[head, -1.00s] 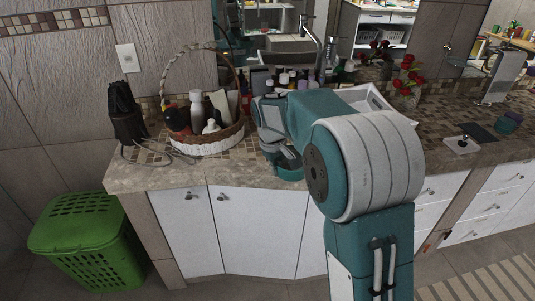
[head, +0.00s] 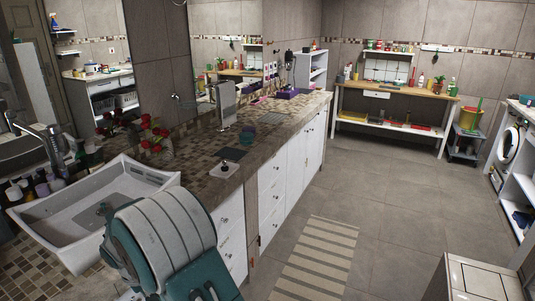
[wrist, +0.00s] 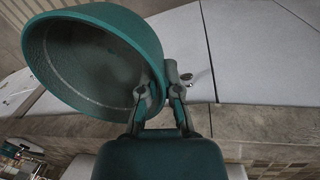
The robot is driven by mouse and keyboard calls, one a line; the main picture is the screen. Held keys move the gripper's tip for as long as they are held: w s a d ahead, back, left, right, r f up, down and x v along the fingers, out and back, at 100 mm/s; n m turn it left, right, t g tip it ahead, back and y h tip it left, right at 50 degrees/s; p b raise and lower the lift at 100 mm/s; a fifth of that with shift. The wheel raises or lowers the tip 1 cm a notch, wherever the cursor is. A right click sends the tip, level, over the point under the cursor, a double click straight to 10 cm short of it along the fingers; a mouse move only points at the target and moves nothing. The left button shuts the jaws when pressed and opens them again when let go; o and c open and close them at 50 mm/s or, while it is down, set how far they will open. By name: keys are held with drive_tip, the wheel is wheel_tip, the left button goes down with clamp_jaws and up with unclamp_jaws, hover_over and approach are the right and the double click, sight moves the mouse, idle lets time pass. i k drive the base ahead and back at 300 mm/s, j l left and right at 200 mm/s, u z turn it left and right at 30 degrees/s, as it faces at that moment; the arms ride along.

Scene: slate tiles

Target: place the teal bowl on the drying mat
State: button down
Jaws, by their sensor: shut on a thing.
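The teal bowl (wrist: 95,60) is in the wrist view, tilted, with its hollow inside facing the camera. My gripper (wrist: 160,92) is shut on the bowl's rim, at the bowl's right side. White cabinet fronts and the counter edge show behind it. In the head view neither the bowl nor my gripper shows; only part of my arm is at the lower left. A dark flat mat (head: 231,154), which looks like the drying mat, lies on the tiled counter. Its top looks bare.
A white dish with a dark knob (head: 224,170) lies in front of the mat. A white basin (head: 130,180) and red flowers (head: 150,135) are to the left. The floor (head: 390,200) right of the counter is largely clear.

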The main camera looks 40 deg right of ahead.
sight(230, 153)
drive_tip(key=i+l+z, duration=0.1)
drive_tip(key=z, duration=0.4)
drive_tip(key=i+l+z, duration=0.1)
drive_tip(key=z, duration=0.35)
drive_tip(key=i+z, duration=0.2)
drive_tip(key=z, duration=0.3)
drive_tip(key=i+l+z, duration=0.1)
drive_tip(key=i+z, duration=0.6)
drive_tip(key=i, duration=0.15)
drive_tip(key=i+j+z, duration=0.15)
drive_tip(key=i+z, duration=0.15)
drive_tip(key=i, duration=0.15)
drive_tip(key=i+j+z, duration=0.1)
drive_tip(key=i+z, duration=0.3)
drive_tip(key=i, duration=0.85)
drive_tip(key=i+l+z, duration=0.1)
drive_tip(key=i, duration=1.2)
drive_tip(key=i+u, duration=0.15)
drive_tip(key=u, duration=2.55)
